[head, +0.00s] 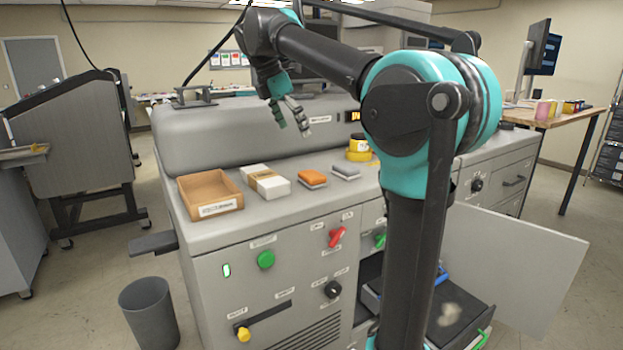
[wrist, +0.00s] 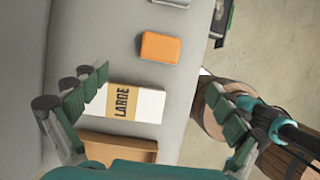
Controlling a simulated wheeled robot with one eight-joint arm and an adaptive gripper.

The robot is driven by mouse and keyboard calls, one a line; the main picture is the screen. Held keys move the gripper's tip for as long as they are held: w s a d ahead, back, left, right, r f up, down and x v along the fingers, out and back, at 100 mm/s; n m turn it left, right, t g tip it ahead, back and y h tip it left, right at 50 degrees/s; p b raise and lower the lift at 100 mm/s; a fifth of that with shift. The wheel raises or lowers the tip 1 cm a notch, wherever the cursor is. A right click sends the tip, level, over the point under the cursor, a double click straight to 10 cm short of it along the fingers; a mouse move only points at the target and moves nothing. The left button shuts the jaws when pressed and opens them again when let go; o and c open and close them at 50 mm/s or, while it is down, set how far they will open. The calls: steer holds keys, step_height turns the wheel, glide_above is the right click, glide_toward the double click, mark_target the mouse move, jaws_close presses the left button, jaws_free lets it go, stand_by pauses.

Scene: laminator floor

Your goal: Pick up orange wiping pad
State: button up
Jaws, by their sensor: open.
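The orange wiping pad (head: 312,177) lies on the grey machine top, between a white box and a grey pad. In the wrist view the orange pad (wrist: 160,47) shows beyond the fingertips, a little left of the middle. My gripper (head: 291,116) is open and empty, above the machine top and behind the pad in the head view. In the wrist view my gripper's fingers (wrist: 170,90) are spread wide, with the white box between and below them. Nothing hides the pad.
A white box with a brown band (head: 265,183) and a brown open tray (head: 211,191) stand left of the pad. A grey pad (head: 345,171) and yellow rolls (head: 358,150) are to its right. A raised grey housing (head: 240,130) runs behind. A cabinet door (head: 515,260) hangs open below.

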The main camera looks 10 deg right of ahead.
glide_above(311, 174)
steer(key=a, duration=0.2)
steer(key=f, duration=0.8)
steer(key=shift+s+f, duration=0.15)
steer(key=shift+s, duration=0.05)
steer(key=shift+s+x, duration=0.1)
steer(key=shift+x, duration=1.3)
steer(key=shift+s+x, duration=0.15)
steer(key=shift+x, duration=1.25)
steer(key=shift+c, duration=0.2)
steer(key=c, duration=1.4)
step_height(311, 174, up, 20)
